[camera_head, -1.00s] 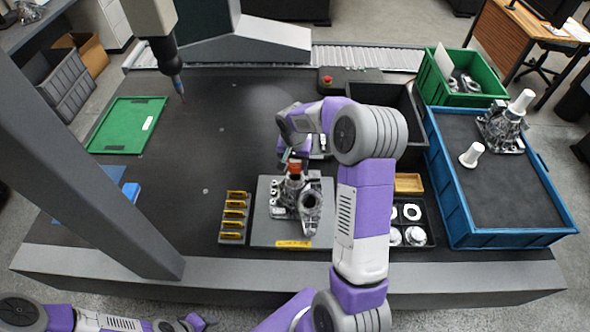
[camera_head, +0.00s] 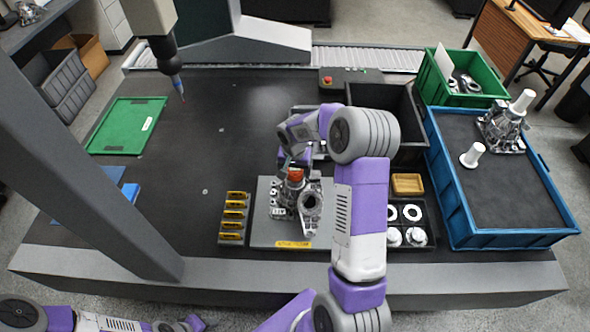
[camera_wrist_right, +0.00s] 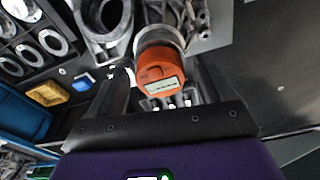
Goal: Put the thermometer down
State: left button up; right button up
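The thermometer (camera_head: 296,174) is an orange round-headed device with a small display. It sits at the metal casting (camera_head: 310,202) on the grey plate (camera_head: 262,232) in the head view. In the right wrist view the thermometer (camera_wrist_right: 160,72) shows its display toward the camera, and its lower end is hidden. My right gripper (camera_head: 287,160) is just behind and above it. In the wrist view, the dark fingers of the right gripper (camera_wrist_right: 162,88) stand apart on either side of the orange head with gaps visible. My left gripper (camera_head: 197,322) is low at the front edge, its fingers unclear.
A rack of yellow-marked pieces (camera_head: 232,218) stands left of the plate. A black tray with white rings (camera_head: 425,208) and a small yellow bin (camera_head: 408,183) lie right. A blue crate (camera_head: 480,240) stands farther right.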

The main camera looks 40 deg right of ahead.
aim_at(294, 174)
jog(key=shift+r, duration=0.25)
notch_tip(294, 174, up, 12)
jog(key=s+a+p, duration=0.1)
jog(key=p, duration=0.1)
jog(key=s+a+f+n+y, duration=0.1)
jog(key=s+a+f, duration=0.3)
jog(key=a+f, duration=0.4)
jog(key=s+a+f+n+y, duration=0.2)
jog(key=s+a+f+n, duration=0.1)
jog(key=a+f, duration=0.5)
jog(key=s+a+f+n+y, duration=0.2)
jog(key=s+a+f, duration=0.3)
jog(key=a+f, duration=0.4)
jog(key=shift+s, duration=0.25)
jog(key=shift+n, duration=0.6)
jog(key=s+a, duration=0.1)
jog(key=s, duration=0.1)
jog(key=s+a+f, duration=0.1)
jog(key=s, duration=0.1)
jog(key=s+f, duration=0.1)
jog(key=s, duration=0.1)
jog(key=shift+s+a+f, duration=0.1)
jog(key=shift+s+a, duration=0.05)
jog(key=shift+a, duration=0.25)
